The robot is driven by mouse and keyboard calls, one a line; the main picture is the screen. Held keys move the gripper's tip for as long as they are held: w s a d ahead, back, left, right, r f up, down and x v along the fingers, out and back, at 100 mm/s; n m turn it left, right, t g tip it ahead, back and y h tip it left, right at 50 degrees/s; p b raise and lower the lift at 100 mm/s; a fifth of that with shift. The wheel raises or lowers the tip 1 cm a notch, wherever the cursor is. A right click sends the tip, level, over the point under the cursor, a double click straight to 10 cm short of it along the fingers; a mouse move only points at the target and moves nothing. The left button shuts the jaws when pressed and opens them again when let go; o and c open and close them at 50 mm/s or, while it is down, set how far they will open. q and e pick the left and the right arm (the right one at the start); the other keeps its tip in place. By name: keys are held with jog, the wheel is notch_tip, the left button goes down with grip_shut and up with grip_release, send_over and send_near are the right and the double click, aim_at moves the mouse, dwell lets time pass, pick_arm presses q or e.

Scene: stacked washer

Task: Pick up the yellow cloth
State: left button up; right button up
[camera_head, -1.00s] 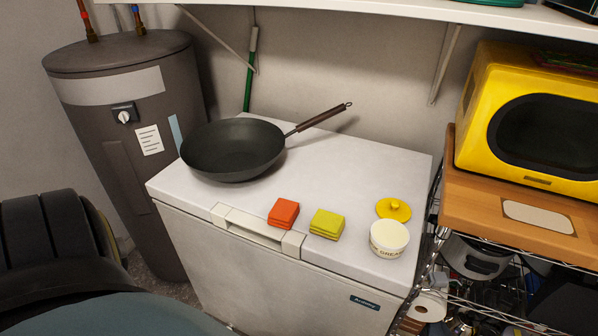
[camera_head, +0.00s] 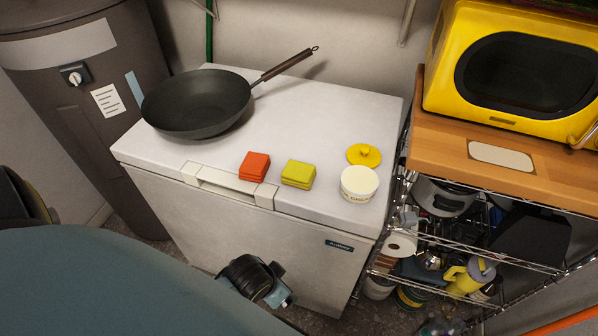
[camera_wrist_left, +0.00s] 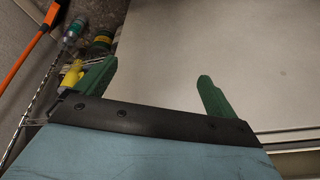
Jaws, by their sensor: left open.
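The yellow cloth (camera_head: 298,173) is a small folded square stack near the front edge of the white chest freezer lid (camera_head: 300,115). An orange-red folded cloth (camera_head: 255,166) lies just left of it. In the left wrist view my left gripper (camera_wrist_left: 155,88) shows two green fingers spread apart with nothing between them. A pale flat surface lies beyond them. The yellow cloth is not in that view. In the head view my left arm crosses the bottom left, below the freezer top, and the fingers cannot be made out. My right gripper is not in view.
A dark wok (camera_head: 197,103) stands on the freezer's back left. A white tub (camera_head: 359,184) and a yellow lid (camera_head: 364,155) sit right of the yellow cloth. A wire shelf with a yellow microwave (camera_head: 515,65) stands at right, a grey water heater (camera_head: 85,85) at left.

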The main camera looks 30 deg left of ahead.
pick_arm(q)
jog(key=w+d+r+m+t, duration=0.1)
jog(key=w+r+m+t, duration=0.1)
jog(key=w+r+t, duration=0.7)
jog(key=w+d+r+m+t, duration=0.25)
jog(key=w+r, duration=0.75)
jog(key=r, duration=0.8)
jog(key=w+d+r+m+g+h, duration=0.1)
jog(key=d+r+m+g+h, duration=0.4)
jog(key=d+r+m+h, duration=1.1)
jog(key=m+g+y, duration=1.1)
jog(key=y, duration=0.5)
send_near(299, 170)
jog(key=shift+n, duration=0.35)
jog(key=f, duration=0.4)
jog(key=shift+s+a+p, duration=0.2)
jog(key=shift+a+p, duration=0.15)
jog(key=shift+a, duration=0.05)
jog(key=shift+d+f, duration=0.15)
jog(key=shift+f, duration=1.4)
jog(key=shift+d+f, duration=0.15)
jog(key=shift+f, duration=1.4)
